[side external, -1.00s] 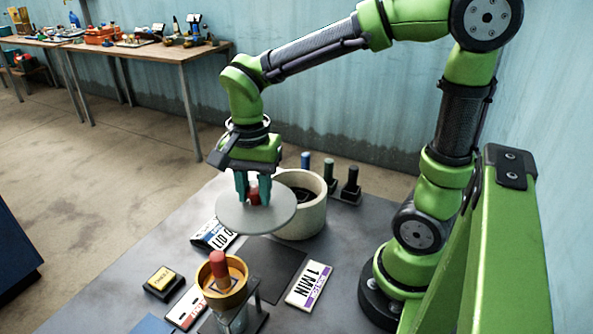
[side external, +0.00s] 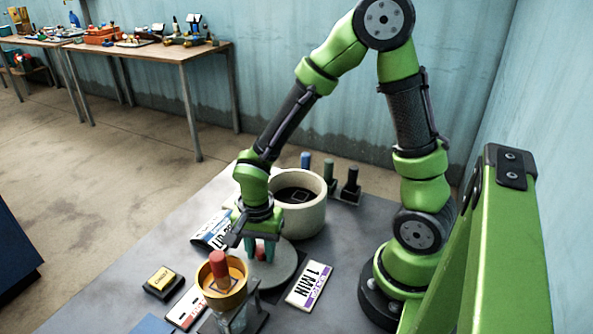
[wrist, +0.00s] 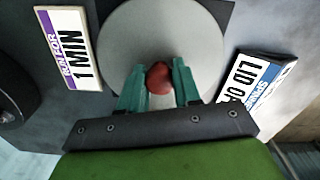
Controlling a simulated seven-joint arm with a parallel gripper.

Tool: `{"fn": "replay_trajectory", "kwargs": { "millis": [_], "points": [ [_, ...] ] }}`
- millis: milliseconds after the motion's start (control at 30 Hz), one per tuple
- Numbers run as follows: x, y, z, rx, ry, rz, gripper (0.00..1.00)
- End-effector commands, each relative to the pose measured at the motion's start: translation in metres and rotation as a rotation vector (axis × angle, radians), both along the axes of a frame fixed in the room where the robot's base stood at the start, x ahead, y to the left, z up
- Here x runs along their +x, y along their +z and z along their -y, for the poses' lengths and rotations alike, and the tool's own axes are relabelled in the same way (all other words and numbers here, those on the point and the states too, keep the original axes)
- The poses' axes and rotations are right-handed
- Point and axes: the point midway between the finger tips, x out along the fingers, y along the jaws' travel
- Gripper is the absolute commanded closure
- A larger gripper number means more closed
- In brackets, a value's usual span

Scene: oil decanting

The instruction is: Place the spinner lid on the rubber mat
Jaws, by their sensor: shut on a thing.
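The spinner lid (side external: 284,267) is a flat grey disc with a red knob. My gripper (side external: 262,251) is shut on the red knob, with a teal finger on each side of it. In the wrist view the lid (wrist: 160,32) lies flat below my gripper (wrist: 159,80), its red knob between the fingertips. The dark rubber mat (wrist: 228,12) shows at the lid's edge, and the lid covers most of it. The lid is level and at or very close to the mat; I cannot tell whether it touches.
A pale round pot (side external: 313,215) stands open behind the lid. A yellow funnel-like cup (side external: 236,293) with a red-topped piece is close in front. A "1 MIN" sign (side external: 310,286) lies to the right, and a "LID OFF" sign (side external: 213,229) to the left. Small bottles (side external: 329,176) stand behind the pot.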

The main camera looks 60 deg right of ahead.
Motion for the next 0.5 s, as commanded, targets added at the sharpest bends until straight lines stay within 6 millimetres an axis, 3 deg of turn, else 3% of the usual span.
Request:
{"fn": "replay_trajectory", "kwargs": {
  "millis": [433, 467, 500],
  "points": [
    [0.0000, -0.0091, 0.0001, 0.000, 0.000, 0.000, 1.00],
    [0.0001, -0.0086, 0.0003, 0.000, -0.001, 0.000, 0.63],
    [0.0001, -0.0085, 0.0003, 0.000, -0.001, 0.000, 0.57]
  ]
}}
